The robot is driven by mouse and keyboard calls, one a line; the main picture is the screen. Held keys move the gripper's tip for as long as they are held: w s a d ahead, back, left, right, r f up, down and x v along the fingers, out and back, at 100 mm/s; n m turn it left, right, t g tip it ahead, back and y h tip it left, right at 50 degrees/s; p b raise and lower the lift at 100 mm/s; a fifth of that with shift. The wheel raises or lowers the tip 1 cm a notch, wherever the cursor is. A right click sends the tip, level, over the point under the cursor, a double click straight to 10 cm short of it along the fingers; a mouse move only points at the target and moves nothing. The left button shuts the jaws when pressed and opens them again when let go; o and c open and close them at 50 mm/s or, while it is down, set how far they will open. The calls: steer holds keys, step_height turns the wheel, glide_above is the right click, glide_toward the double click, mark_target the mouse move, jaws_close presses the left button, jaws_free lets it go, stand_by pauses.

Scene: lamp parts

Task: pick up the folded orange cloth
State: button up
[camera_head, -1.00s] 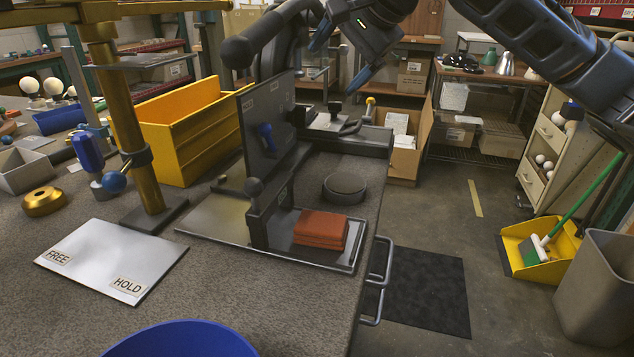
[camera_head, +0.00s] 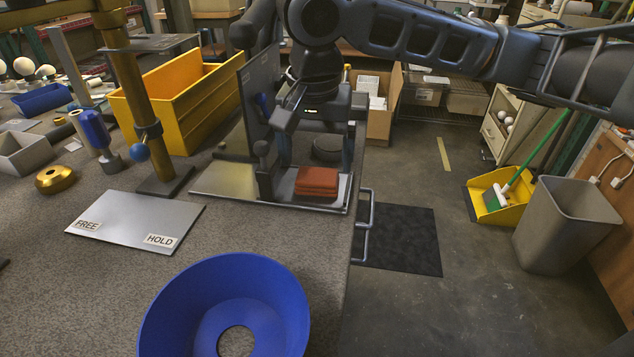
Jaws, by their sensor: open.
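The folded orange cloth (camera_head: 317,182) lies flat in a neat stack on the right part of a shallow metal tray (camera_head: 232,181) near the bench's right edge. My gripper (camera_head: 316,152) points down just above and seemingly behind the cloth, with its fingers spread to either side. It is open and empty. The exact gap between the fingertips and the cloth cannot be told from this one view.
An upright dark panel (camera_head: 258,98) with a round-knobbed post stands left of the cloth. A yellow bin (camera_head: 190,100), a FREE/HOLD plate (camera_head: 137,218) and a blue bowl-shaped shade (camera_head: 190,305) are on the bench.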

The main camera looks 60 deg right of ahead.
mark_target(318, 175)
steer(key=f, duration=0.3)
steer(key=shift+d+f, duration=0.2)
steer(key=shift+f, duration=0.05)
steer(key=c, duration=0.8)
steer(key=shift+r, duration=0.1)
steer(key=shift+r, duration=0.5)
steer(key=r, duration=0.2)
steer(key=d+r, duration=0.1)
steer(key=shift+r+p, duration=0.35)
steer(key=d+r, duration=0.2)
steer(key=d, duration=0.1)
steer(key=s+d+r, duration=0.1)
steer(key=d+r, duration=0.1)
steer(key=d, duration=0.2)
steer(key=s+d+r, duration=0.1)
steer(key=d+r, duration=0.1)
steer(key=d, duration=0.1)
steer(key=shift+d+r+p, duration=0.1)
steer(key=shift+d+p, duration=0.15)
steer(key=shift+p, duration=0.15)
